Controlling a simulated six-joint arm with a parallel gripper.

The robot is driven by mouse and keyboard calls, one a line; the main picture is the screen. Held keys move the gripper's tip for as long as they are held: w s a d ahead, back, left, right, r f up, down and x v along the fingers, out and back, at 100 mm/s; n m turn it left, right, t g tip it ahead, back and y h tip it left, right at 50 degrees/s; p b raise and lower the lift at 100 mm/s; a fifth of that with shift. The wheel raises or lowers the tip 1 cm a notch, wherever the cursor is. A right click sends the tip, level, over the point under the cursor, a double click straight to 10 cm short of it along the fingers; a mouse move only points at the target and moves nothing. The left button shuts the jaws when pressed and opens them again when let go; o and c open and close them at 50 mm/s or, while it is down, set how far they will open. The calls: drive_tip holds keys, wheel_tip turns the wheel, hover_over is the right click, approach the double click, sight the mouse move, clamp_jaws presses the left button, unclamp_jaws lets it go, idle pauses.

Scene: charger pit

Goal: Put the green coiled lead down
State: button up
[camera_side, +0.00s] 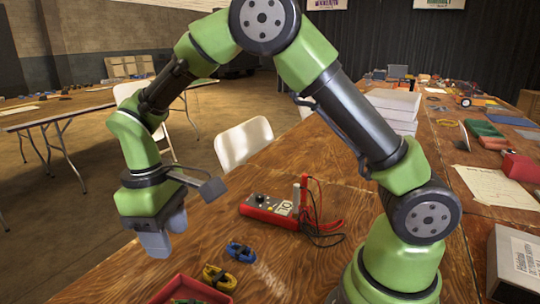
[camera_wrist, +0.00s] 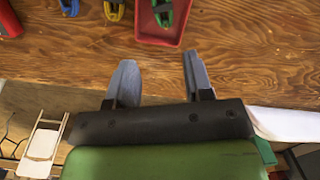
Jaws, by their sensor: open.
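The green coiled lead (camera_wrist: 162,13) lies in a small red tray (camera_wrist: 158,37) at the top of the wrist view. In the side view the red tray (camera_side: 174,283) is cut off by the bottom edge, and only a little of the green lead shows. My gripper (camera_wrist: 158,70) is open, with nothing between its fingers. It is apart from the tray, over the table's edge in the wrist view. In the side view my gripper (camera_side: 162,238) hangs above and to the left of the tray.
A yellow coiled lead (camera_side: 218,278) and a blue coiled lead (camera_side: 240,251) lie on the wooden table beside the tray. A red meter (camera_side: 270,210) with black and red cables is behind them. A white chair (camera_side: 243,142) stands at the table's far edge.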

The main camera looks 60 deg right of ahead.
drive_tip(key=s+d+r+m+t+y, duration=0.1)
drive_tip(key=s+d+r+m+t, duration=0.15)
drive_tip(key=r, duration=0.35)
drive_tip(key=s+d+r+m+t+y, duration=0.1)
drive_tip(key=s+d+r, duration=0.1)
drive_tip(key=s+r, duration=0.3)
drive_tip(key=s+d+r+m+t, duration=0.3)
drive_tip(key=s+m+t, duration=0.1)
drive_tip(key=s, duration=0.5)
drive_tip(key=shift+s+r+t, duration=0.35)
drive_tip(key=shift+r+t, duration=0.05)
drive_tip(key=shift+t, duration=0.05)
drive_tip(key=shift+m, duration=0.25)
